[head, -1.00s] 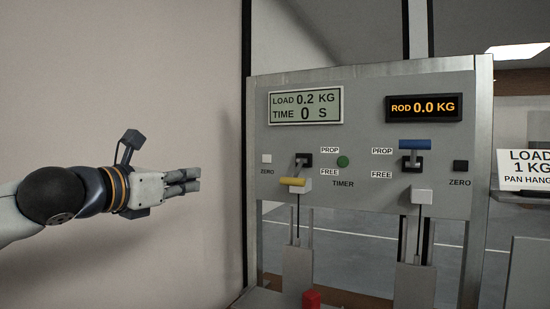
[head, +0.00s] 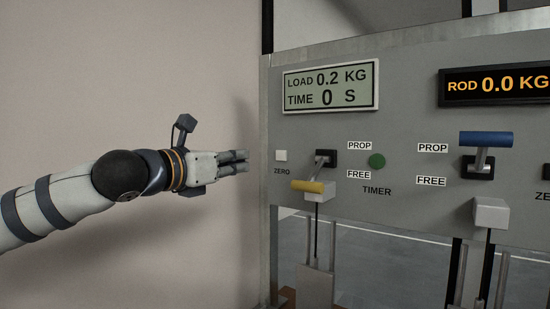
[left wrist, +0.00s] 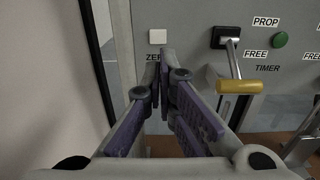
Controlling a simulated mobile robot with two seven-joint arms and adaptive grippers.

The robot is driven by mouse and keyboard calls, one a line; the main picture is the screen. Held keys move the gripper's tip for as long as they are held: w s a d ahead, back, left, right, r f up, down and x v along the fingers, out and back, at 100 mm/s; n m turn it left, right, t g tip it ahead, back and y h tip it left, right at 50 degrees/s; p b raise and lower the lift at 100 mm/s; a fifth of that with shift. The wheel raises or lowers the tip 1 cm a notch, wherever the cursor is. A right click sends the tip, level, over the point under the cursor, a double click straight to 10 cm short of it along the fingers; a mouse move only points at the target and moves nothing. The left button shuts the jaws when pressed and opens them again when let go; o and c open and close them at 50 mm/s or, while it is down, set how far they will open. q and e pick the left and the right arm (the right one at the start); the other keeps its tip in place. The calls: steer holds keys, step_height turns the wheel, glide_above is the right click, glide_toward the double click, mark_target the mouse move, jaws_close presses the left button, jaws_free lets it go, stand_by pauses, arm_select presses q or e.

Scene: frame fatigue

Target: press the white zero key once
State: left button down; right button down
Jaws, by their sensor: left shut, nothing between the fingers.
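The white zero key (head: 281,155) is a small square on the left of the grey panel, above the word ZERO. It also shows in the left wrist view (left wrist: 157,36), just above and beyond my fingertips. My left gripper (head: 246,161) is shut and empty, pointing right toward the key at nearly its height. In the head view a gap shows between its fingertips and the key. In the left wrist view the fingertips (left wrist: 161,66) meet just below the key and cover part of its label. My right gripper is not in view.
Right of the key is a yellow-handled lever (head: 308,187), set down toward FREE. A green timer button (head: 377,161) and a blue-handled lever (head: 486,139), up at PROP, lie further right. The load display (head: 331,86) reads 0.2 KG and 0 S. A bare wall is left.

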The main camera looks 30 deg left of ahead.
mark_target(282, 156)
arm_select(q)
steer(key=w, duration=0.8)
steer(key=w+d, duration=0.1)
steer(key=w, duration=0.3)
steer(key=shift+w, duration=0.3)
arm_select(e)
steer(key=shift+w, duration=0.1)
